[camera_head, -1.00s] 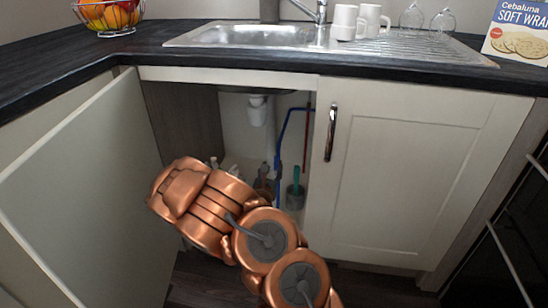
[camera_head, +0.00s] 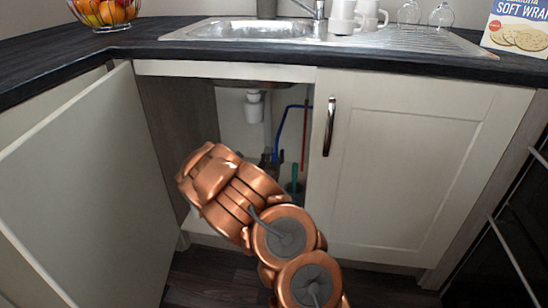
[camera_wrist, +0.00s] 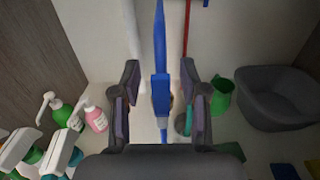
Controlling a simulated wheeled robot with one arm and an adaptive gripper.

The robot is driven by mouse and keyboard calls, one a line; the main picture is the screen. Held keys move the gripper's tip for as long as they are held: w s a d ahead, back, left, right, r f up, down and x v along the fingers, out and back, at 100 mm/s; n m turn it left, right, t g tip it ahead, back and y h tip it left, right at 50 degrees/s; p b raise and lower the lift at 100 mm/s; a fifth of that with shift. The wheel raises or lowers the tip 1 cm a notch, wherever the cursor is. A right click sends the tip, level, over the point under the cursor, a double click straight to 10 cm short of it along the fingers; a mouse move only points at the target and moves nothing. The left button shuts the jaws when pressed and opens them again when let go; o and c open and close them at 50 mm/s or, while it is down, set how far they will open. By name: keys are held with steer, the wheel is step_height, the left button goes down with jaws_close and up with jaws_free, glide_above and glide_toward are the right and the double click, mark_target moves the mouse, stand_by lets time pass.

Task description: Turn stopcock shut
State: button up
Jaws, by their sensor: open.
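A blue pipe (camera_wrist: 160,35) runs down the cupboard's back wall in the wrist view, and it also shows in the head view (camera_head: 281,130). A blue block-shaped part (camera_wrist: 161,95) on its line looks like the stopcock's handle. My gripper (camera_wrist: 159,82) is open, with one dark finger on each side of the blue part. Gaps show between the part and both fingers. How deep the part sits between them is hard to judge. In the head view my copper-coloured arm hides most of the area around the gripper.
The left cupboard door (camera_head: 85,190) stands open; the right door (camera_head: 415,165) is shut. A white drain trap (camera_head: 254,108) hangs inside. In the wrist view, a pink bottle (camera_wrist: 96,118) and spray bottles stand left, a green container (camera_wrist: 220,97) and a dark grey tub (camera_wrist: 275,97) right.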

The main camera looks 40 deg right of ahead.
steer(key=shift+d, duration=0.1)
jaws_close()
stand_by(0.4)
stand_by(0.3)
